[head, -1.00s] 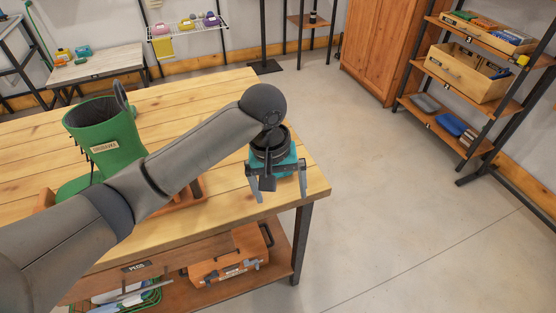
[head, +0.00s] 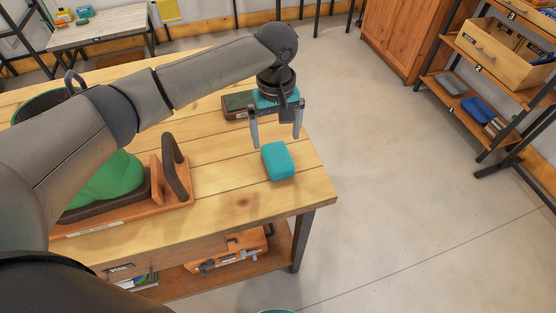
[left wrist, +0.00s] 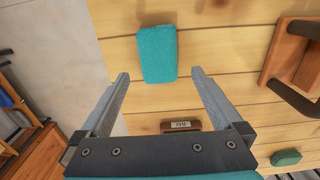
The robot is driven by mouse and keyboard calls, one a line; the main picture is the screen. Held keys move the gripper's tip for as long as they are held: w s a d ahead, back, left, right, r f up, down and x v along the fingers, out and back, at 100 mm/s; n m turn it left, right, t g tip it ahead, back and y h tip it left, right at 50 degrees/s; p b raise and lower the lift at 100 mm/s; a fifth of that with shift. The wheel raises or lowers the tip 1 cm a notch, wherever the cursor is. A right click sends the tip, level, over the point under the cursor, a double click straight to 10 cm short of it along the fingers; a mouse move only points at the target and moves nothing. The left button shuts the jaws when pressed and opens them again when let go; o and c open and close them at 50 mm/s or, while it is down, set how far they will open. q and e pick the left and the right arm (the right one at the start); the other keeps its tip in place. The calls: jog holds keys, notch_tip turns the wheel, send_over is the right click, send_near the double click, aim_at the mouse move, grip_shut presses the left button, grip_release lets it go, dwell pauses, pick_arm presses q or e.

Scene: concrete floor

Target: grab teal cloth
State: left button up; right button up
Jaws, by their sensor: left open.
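The teal cloth (head: 279,161) is a small folded block lying on the wooden workbench (head: 232,203) near its right end. It also shows in the left wrist view (left wrist: 157,54), just beyond the fingertips and roughly between their lines. My left gripper (head: 275,140) is open and empty, pointing down above the bench, a little behind the cloth in the head view. In the left wrist view the two fingers (left wrist: 158,75) are spread apart, and the cloth is not between them. My right gripper is not in view.
Bare bench surrounds the cloth. Shelves (head: 490,70) stand far right.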

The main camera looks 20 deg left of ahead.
aim_at(278, 156)
pick_arm(q)
jog(key=shift+f, duration=1.1)
notch_tip(278, 156, down, 5)
jog(key=shift+d+r+b, duration=0.1)
jog(key=shift+d+b, duration=0.05)
jog(key=shift+b, duration=0.65)
jog(key=shift+f, duration=0.3)
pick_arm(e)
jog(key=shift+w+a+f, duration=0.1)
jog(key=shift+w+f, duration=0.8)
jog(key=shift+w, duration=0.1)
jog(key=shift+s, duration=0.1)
